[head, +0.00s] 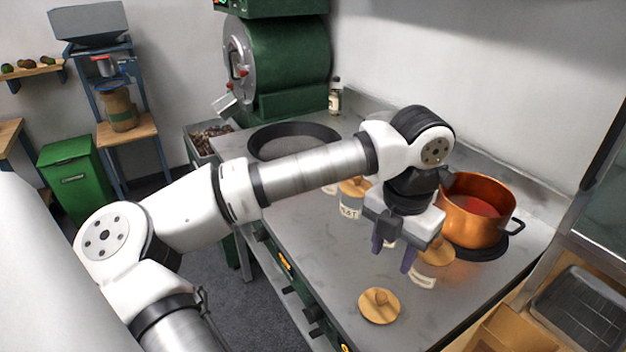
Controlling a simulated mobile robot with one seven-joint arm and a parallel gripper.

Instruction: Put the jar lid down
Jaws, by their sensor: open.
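A round wooden jar lid (380,307) with a small knob lies flat, knob up, on the grey metal counter (325,275) near its front edge. My gripper (393,257) points down above the counter, a little behind the lid in the picture. Its two purple fingers are apart, and the lid is clear of them. A glass jar with a wooden top (436,254) stands just right of the fingers, partly hidden by my gripper. Another labelled jar (350,207) with a wooden top stands farther back, partly covered by my arm. Something pale behind the fingers is mostly hidden.
A copper pot (470,222) with red contents stands on a burner at the right. A dark round pan (292,136) and a green machine (285,60) are at the back. The counter left of the lid is clear.

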